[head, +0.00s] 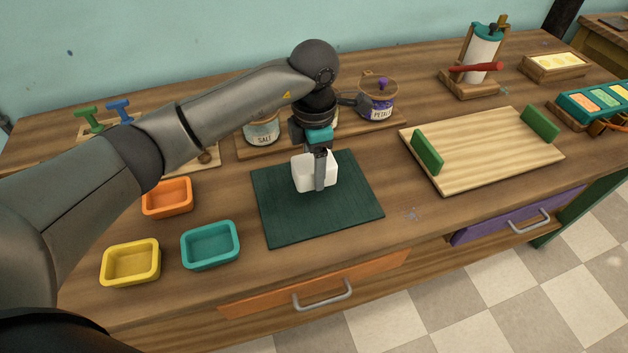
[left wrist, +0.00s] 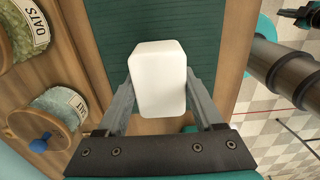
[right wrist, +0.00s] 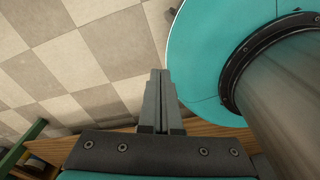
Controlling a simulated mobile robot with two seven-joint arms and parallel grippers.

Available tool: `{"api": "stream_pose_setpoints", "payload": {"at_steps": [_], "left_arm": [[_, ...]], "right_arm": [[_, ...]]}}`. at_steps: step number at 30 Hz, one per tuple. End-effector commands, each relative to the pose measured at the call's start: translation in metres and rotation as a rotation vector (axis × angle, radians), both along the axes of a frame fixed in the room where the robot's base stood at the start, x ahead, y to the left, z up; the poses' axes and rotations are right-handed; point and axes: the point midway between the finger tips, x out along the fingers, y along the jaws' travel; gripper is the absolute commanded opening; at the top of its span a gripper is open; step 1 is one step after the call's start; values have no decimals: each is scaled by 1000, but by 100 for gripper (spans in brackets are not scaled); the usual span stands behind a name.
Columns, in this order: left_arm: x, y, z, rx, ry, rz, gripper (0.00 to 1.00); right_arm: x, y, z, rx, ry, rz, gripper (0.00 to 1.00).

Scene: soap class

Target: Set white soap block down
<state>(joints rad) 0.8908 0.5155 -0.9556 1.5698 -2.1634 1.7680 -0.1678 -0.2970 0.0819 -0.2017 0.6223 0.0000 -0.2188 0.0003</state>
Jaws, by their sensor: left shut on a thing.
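The white soap block (head: 301,174) is at the upper part of the dark green mat (head: 275,218). My left gripper (head: 319,172) points down with its fingers on two sides of the block. In the left wrist view the block (left wrist: 158,78) sits between the two fingers of the gripper (left wrist: 161,90), over the green mat (left wrist: 185,20). I cannot tell whether the block's underside touches the mat. My right gripper (right wrist: 159,82) shows only in the right wrist view, its fingers together and empty, above the floor beside the counter.
Orange (head: 167,197), yellow (head: 131,262) and teal (head: 210,244) trays stand left of the mat. Jars labelled salt (head: 262,131) and petals (head: 378,108) stand behind it. A wooden board (head: 480,150) with green handles lies to the right. The mat's front half is clear.

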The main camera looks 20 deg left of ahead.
Motion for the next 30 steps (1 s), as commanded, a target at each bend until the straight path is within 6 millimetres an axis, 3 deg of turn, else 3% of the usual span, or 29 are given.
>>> {"api": "stream_pose_setpoints", "payload": {"at_steps": [10,22,23,30], "left_arm": [[-1,0,-41,-1,2,1,0],[0,0,-47,-1,-2,0,0],[0,0,-47,-1,-1,0,70],[0,0,-46,-1,-1,0,97]], "right_arm": [[3,-1,-8,0,-7,-4,0],[10,-14,-10,-16,-17,-6,0],[10,-14,-10,-17,-18,-6,0],[11,-14,-9,-17,-19,-6,0]]}}
